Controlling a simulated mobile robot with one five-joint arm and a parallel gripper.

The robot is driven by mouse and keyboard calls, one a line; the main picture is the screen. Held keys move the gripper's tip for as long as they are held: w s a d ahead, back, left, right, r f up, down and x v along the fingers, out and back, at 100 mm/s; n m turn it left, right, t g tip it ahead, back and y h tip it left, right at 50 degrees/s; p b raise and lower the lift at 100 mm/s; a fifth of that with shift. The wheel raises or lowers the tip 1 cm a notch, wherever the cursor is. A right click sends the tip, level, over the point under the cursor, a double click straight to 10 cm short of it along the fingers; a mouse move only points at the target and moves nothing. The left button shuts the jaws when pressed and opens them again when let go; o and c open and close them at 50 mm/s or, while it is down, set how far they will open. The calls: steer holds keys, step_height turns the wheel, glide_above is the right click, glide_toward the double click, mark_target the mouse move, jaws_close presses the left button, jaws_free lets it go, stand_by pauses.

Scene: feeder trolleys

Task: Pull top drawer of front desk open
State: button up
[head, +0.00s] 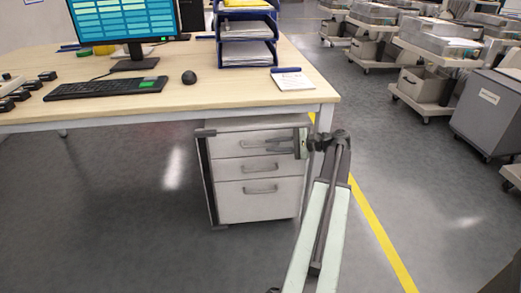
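The front desk (200,90) has a pale wood top and a grey frame. Under its right side stands a light grey drawer unit (260,207) with three stacked drawers. The top drawer (232,146) has a bar handle (256,143) and looks shut. My gripper (299,143) is at the right edge of the top drawer's front, to the right of the handle. I cannot tell whether it touches the drawer. Its fingers are small and seen from behind, so their opening is unclear. My wrist hides the unit's upper right corner.
On the desk are a monitor (124,22), keyboard (106,87), mouse (189,77), blue paper trays (247,62) and a notepad (293,80). Several trolleys (431,80) stand on the right. Floor in front of the drawers (160,245) is clear.

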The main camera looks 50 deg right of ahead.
mark_target(265, 146)
steer(key=b+x, duration=0.1)
steer(key=x, duration=0.4)
steer(key=shift+w+f, duration=0.1)
jaws_close()
stand_by(1.2)
